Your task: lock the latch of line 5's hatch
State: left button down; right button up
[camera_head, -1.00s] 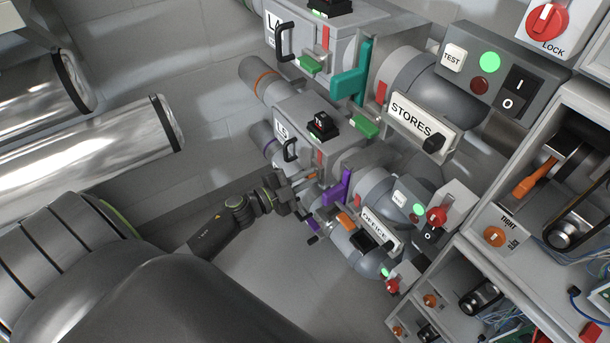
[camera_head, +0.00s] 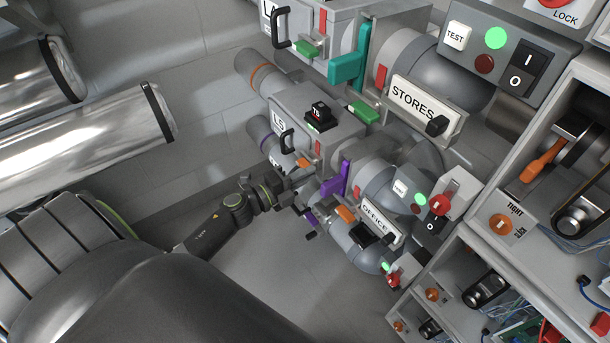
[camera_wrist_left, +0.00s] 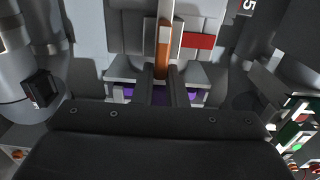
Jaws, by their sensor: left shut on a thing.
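Line 5's hatch is a grey box (camera_head: 310,104) with a label reading L5 and a black loop handle (camera_head: 288,140). Its latch lever, with an orange grip (camera_head: 304,163), is small and partly covered by my gripper in the head view. In the left wrist view the latch (camera_wrist_left: 162,50) stands upright, an orange length below a pale upper part. My left gripper (camera_head: 291,187) reaches in from the left below the hatch. Its two dark fingers (camera_wrist_left: 166,90) are shut on the latch's lower end. My right gripper is not in view.
A red block (camera_wrist_left: 198,41) is right of the latch. A purple gate handle (camera_head: 336,182) and a smaller pipe marked OFFICE (camera_head: 376,221) are close to my gripper. The teal handle (camera_head: 350,66) and STORES unit (camera_head: 418,102) are higher. Open floor lies below.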

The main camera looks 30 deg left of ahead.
pick_arm(q)
jog(key=shift+f, duration=0.1)
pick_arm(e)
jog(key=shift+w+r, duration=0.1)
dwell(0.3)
pick_arm(q)
jog(key=c, duration=1.5)
grip_release()
jog(key=shift+o, duration=0.2)
jog(key=b+v, duration=0.2)
jog(key=v, duration=1.5)
jog(key=shift+s, duration=0.25)
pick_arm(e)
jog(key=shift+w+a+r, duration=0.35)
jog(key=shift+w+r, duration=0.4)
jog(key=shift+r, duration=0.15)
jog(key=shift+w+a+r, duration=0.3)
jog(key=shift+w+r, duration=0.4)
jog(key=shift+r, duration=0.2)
